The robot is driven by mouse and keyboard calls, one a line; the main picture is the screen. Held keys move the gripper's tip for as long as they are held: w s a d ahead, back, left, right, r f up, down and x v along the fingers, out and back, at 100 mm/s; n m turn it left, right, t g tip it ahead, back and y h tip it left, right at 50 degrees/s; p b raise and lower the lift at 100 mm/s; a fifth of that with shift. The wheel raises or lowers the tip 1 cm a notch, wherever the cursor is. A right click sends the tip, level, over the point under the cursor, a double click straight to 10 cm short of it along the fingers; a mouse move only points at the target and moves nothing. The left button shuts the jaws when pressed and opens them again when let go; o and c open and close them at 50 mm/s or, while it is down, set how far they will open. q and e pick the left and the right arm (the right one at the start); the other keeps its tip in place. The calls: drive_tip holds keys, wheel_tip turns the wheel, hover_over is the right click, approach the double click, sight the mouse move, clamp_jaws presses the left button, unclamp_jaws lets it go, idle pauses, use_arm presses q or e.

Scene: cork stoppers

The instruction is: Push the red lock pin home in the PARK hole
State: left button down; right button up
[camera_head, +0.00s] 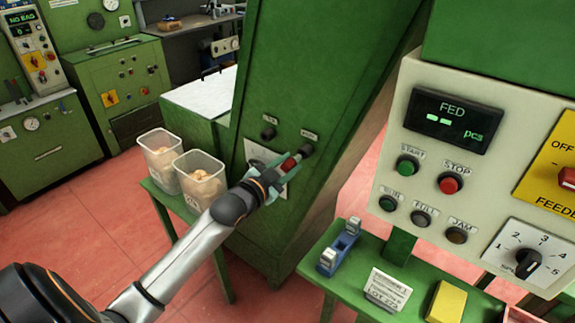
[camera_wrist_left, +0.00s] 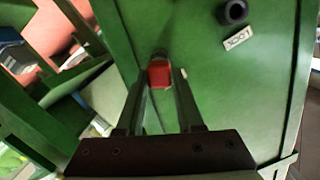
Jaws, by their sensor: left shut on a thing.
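My left gripper (camera_head: 281,171) is shut on the red lock pin (camera_head: 290,163) in front of the green cabinet. In the left wrist view the red pin (camera_wrist_left: 159,74) sits between the two fingers (camera_wrist_left: 160,85). Its far end points at the right-hand dark collar (camera_head: 307,150) on the cabinet, under a small label too small to read. I cannot tell how deep the pin is in it. The other collar (camera_head: 268,133) is to the left and looks empty; in the wrist view the label beside this collar (camera_wrist_left: 232,12) reads LOCK. My right gripper is out of view.
A white plate (camera_head: 262,160) is on the cabinet behind the gripper. Two clear tubs (camera_head: 201,180) stand on a green bench at left.

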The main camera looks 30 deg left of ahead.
sight(293, 162)
use_arm(q)
drive_tip(key=shift+w+d, duration=0.15)
drive_tip(key=shift+w, duration=1.45)
idle(1.0)
drive_tip(key=shift+c, duration=2.3)
unclamp_jaws()
drive_tip(key=shift+s, duration=0.1)
drive_tip(key=s+r, duration=0.1)
drive_tip(key=s, duration=1.1)
drive_tip(key=shift+r+b, duration=0.35)
drive_tip(key=shift+s, duration=0.1)
drive_tip(key=s+d+f+n+g, duration=0.1)
drive_tip(key=s+d+f+g, duration=0.1)
drive_tip(key=s+d+f, duration=0.3)
drive_tip(key=s+d+f+n+g+h, duration=0.1)
drive_tip(key=s+d+f, duration=0.5)
drive_tip(key=f, duration=0.8)
drive_tip(key=s+d+f+n+g+h, duration=0.1)
drive_tip(key=s+d+f+n+g, duration=0.1)
drive_tip(key=s+d+f+g, duration=0.2)
drive_tip(key=s+d+f+p, duration=0.1)
drive_tip(key=s+f, duration=0.2)
drive_tip(key=f, duration=0.2)
drive_tip(key=shift+s+d+f, duration=0.15)
drive_tip(key=shift+d+f, duration=0.05)
drive_tip(key=shift+d, duration=0.15)
